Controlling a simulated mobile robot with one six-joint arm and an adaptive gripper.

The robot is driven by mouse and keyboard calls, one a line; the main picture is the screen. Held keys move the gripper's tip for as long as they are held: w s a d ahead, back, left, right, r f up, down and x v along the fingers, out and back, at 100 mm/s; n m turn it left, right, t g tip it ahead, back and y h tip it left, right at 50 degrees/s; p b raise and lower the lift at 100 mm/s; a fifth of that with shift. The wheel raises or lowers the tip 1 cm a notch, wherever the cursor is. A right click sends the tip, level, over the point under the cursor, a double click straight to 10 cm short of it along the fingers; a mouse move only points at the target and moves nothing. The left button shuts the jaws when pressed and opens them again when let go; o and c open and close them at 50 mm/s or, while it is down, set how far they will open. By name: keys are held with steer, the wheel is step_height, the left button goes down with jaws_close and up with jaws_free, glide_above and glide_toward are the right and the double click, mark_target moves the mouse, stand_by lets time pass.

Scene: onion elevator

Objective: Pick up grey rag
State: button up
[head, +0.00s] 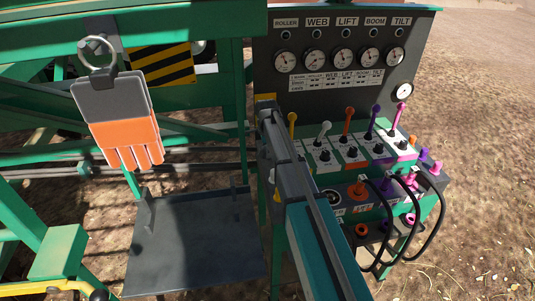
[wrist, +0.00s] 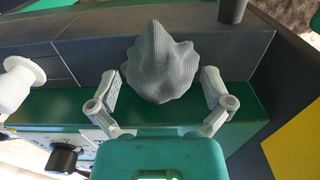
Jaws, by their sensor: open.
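The grey rag (wrist: 160,62) is a crumpled, textured cloth with a pointed top, in the upper middle of the wrist view. It rests at a green ledge against a dark grey panel. My gripper (wrist: 160,84) is open, with one finger on each side of the rag's lower part. Small gaps show between the fingers and the cloth. In the head view my arm reaches up from the bottom to the left side of the control stand. I cannot make out the rag or the fingertips there.
A dark gauge panel (head: 335,88) stands behind several coloured levers. A lever valve block (head: 350,155) and black hoses lie right of my arm. Grey and orange gloves (head: 118,118) hang at left. In the wrist view, a white knob (wrist: 16,88) is left and a dark cylinder (wrist: 232,10) above right.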

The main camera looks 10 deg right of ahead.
stand_by(0.4)
steer(key=c, duration=1.1)
steer(key=shift+r, duration=0.2)
step_height(320, 180, up, 10)
steer(key=p, duration=1)
steer(key=shift+f, duration=0.2)
